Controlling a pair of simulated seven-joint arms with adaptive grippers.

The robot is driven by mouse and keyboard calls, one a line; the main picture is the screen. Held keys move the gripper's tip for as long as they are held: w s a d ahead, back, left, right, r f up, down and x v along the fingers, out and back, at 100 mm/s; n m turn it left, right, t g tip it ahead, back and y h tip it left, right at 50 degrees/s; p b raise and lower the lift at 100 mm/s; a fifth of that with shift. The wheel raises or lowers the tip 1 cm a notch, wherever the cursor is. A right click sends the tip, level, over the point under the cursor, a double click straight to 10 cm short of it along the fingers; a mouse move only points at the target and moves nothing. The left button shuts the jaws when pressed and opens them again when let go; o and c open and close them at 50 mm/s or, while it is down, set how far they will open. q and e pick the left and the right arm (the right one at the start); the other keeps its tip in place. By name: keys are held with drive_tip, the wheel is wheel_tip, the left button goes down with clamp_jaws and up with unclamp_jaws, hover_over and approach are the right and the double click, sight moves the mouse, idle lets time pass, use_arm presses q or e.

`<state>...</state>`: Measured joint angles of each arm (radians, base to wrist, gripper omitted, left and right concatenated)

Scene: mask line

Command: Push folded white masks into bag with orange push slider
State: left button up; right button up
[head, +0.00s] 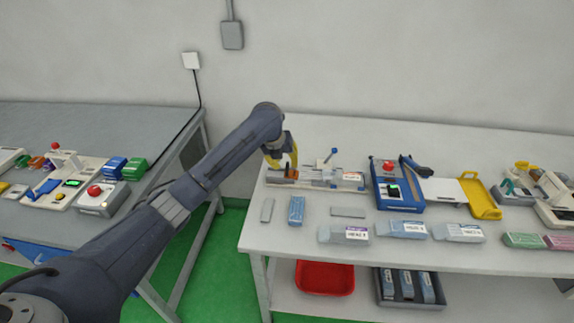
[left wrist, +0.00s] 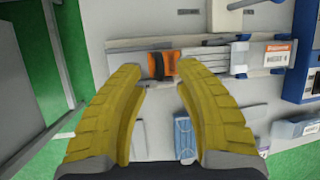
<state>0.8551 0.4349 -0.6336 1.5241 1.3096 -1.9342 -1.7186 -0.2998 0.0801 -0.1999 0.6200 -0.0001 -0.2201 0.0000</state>
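The orange push slider (head: 292,174) with a dark block sits at the left end of a grey track fixture (head: 273,180). In the left wrist view the slider (left wrist: 165,63) lies just beyond and between my yellow fingertips. My left gripper (left wrist: 160,72) is open, its fingers well apart; whether a finger touches the slider I cannot tell. In the head view the gripper (head: 284,157) hangs over the fixture's left end. The folded white masks (left wrist: 208,56) lie flat on the track right of the slider. My right gripper is not seen.
A blue sealing machine (head: 396,190) with a red button stands right of the fixture. A blue packet (head: 297,210) and grey pieces lie in front, then labelled packs (head: 344,235). A yellow tray (head: 482,198) is farther right. A second table (head: 100,125) is left across a gap.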

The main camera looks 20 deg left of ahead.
sight(291, 170)
use_arm(q)
drive_tip(key=shift+x, duration=1.3)
clamp_jaws()
drive_tip(key=shift+d, duration=0.1)
